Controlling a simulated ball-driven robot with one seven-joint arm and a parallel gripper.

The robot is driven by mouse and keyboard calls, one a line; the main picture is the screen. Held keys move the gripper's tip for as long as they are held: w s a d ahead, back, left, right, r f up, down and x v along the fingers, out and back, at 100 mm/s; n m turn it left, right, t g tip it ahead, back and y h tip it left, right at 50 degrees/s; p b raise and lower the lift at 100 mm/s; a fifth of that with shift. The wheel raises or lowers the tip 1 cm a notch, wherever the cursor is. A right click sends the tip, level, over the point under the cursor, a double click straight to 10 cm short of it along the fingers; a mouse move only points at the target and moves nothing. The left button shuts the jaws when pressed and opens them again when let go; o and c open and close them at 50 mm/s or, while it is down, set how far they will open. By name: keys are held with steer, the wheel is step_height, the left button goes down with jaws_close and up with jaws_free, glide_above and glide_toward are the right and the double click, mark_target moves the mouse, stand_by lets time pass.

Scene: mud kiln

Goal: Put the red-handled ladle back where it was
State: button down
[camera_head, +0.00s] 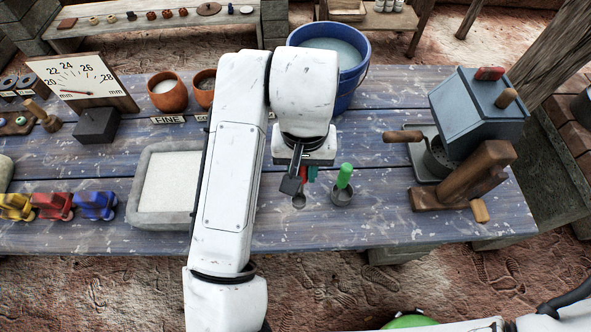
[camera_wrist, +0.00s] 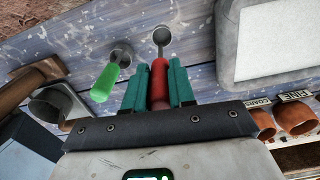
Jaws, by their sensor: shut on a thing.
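My gripper (camera_wrist: 157,78) has its teal fingers closed on the upright handle of the red-handled ladle (camera_wrist: 159,70). The ladle's small grey metal bowl (camera_wrist: 162,37) points down toward the blue plank table. In the head view my gripper (camera_head: 307,173) is partly hidden by my wrist, and the ladle's bowl (camera_head: 299,202) shows just below it. I cannot tell whether the bowl touches the table. The green-handled ladle (camera_head: 344,177) stands with its grey bowl on the table, just right of the red one; it also shows in the wrist view (camera_wrist: 104,83).
A stone tray of pale powder (camera_head: 165,212) lies to the left. A blue bucket (camera_head: 354,88) stands behind my gripper. A grey mill-like box (camera_head: 478,108) with wooden handles stands right. Terracotta pots (camera_head: 167,97) stand at the back. Bare planks (camera_head: 395,225) lie front right.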

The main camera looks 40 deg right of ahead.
steer(key=w+d+f+p, duration=0.1)
steer(key=w+f, duration=0.2)
steer(key=f, duration=0.4)
steer(key=shift+f, duration=0.15)
steer(key=c, duration=0.9)
jaws_free()
steer(key=shift+c, duration=0.2)
step_height(320, 180, up, 12)
steer(key=shift+r, duration=0.2)
steer(key=shift+w, duration=0.1)
